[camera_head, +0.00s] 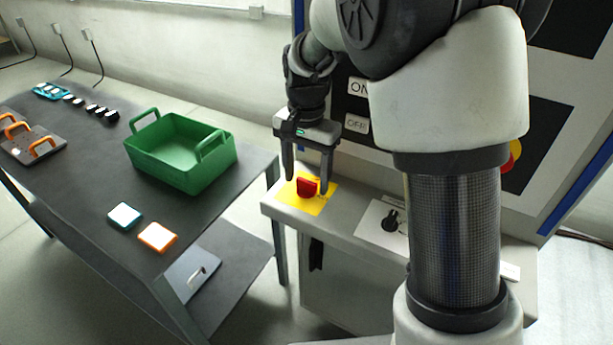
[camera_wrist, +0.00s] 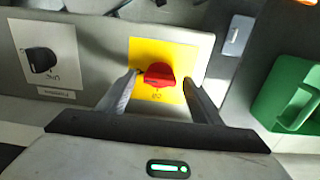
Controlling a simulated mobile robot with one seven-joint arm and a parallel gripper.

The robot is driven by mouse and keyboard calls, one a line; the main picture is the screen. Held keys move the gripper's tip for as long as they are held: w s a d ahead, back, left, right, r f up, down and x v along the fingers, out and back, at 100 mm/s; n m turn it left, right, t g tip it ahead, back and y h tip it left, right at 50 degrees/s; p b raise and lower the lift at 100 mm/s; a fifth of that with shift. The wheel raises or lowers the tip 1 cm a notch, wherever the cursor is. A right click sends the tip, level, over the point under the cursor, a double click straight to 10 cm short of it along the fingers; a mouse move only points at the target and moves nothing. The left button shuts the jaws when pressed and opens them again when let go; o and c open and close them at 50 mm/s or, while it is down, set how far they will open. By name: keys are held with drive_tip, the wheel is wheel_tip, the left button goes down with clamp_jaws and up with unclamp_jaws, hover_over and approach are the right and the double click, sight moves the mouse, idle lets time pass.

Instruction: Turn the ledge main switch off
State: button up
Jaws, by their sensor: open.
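The ledge main switch is a red knob (camera_head: 307,186) on a yellow plate (camera_head: 322,207), set on the grey ledge at the front of the machine. In the wrist view the red knob (camera_wrist: 159,75) lies between my fingertips, on the yellow plate (camera_wrist: 165,50). My gripper (camera_head: 307,182) is open and points down, with one finger on each side of the knob. In the wrist view my gripper (camera_wrist: 160,85) shows a gap between each finger and the knob. The knob's exact turn angle is hard to tell.
A second, black knob (camera_head: 391,220) on a white plate sits to the right on the ledge. ON and OFF labels (camera_head: 356,124) are on the panel behind. A dark table with a green crate (camera_head: 150,165), a teal-edged block (camera_head: 124,215) and an orange block (camera_head: 158,237) stands left.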

drive_tip(key=c, duration=1.1)
drive_tip(key=shift+o, duration=0.2)
drive_tip(key=shift+n, duration=0.5)
drive_tip(key=n+p, duration=0.1)
drive_tip(key=n, duration=0.7)
drive_tip(key=shift+p, duration=0.4)
drive_tip(key=n+p, duration=0.1)
drive_tip(key=n, duration=0.4)
drive_tip(key=shift+n+p, duration=0.5)
drive_tip(key=shift+n, duration=1.4)
drive_tip(key=shift+f, duration=0.1)
